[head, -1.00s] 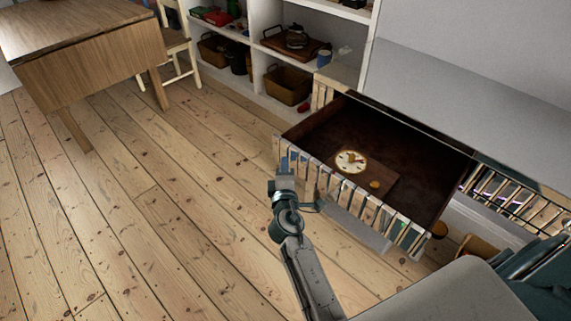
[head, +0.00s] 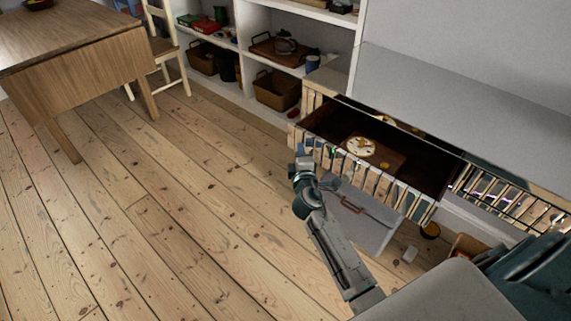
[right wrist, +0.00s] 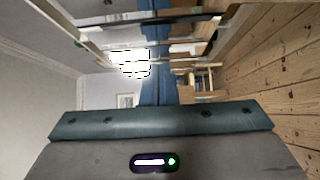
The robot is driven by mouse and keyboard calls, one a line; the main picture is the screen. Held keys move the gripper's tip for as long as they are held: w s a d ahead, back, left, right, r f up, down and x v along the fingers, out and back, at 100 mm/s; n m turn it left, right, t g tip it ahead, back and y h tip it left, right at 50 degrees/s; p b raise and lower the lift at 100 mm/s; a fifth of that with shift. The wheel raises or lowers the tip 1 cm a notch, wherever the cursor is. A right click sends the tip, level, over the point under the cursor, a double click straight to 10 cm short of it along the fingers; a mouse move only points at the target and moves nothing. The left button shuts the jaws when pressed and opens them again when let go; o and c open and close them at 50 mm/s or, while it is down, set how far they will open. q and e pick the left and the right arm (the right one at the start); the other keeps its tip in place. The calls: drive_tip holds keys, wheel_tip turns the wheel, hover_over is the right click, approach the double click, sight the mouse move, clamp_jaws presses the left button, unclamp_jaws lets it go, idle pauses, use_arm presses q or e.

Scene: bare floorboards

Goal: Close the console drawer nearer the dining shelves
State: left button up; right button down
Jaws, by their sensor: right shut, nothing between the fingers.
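The console drawer (head: 382,181) nearer the shelves stands partly pulled out of the grey-topped console (head: 450,95), with a slatted pale wood front and dark inside. A round white-and-gold clock-like dial (head: 361,147) on a brown board lies in it. My right gripper (head: 303,160) is shut and empty at the left end of the drawer front, seemingly touching it; exact contact is hard to tell. My left gripper is not in view.
White dining shelves (head: 246,50) with baskets, a tray and a teapot stand beyond the console's left end. A wooden table (head: 75,65) and a chair (head: 165,50) stand at upper left. A grey box with a brown handle (head: 356,210) sits below the drawer. Floorboards at left are clear.

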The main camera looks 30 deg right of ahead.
sight(338, 129)
drive_tip(key=w+d+b, duration=0.1)
drive_tip(key=d, duration=0.3)
drive_tip(key=w+d, duration=0.2)
drive_tip(key=d, duration=0.2)
drive_tip(key=w+d+b, duration=0.1)
drive_tip(key=w+d, duration=0.1)
drive_tip(key=d, duration=0.3)
drive_tip(key=shift+w+f+b, duration=0.15)
drive_tip(key=shift+w+b, duration=0.05)
drive_tip(key=shift+b, duration=0.1)
drive_tip(key=d, duration=0.1)
drive_tip(key=w+d, duration=0.1)
drive_tip(key=d, duration=0.1)
drive_tip(key=w+d+b, duration=0.1)
drive_tip(key=d, duration=0.1)
drive_tip(key=shift+w+d, duration=0.15)
drive_tip(key=shift+d, duration=0.25)
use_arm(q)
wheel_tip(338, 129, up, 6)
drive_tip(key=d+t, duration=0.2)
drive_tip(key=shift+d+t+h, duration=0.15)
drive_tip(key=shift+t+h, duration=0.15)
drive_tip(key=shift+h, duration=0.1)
use_arm(e)
drive_tip(key=shift+r, duration=0.4)
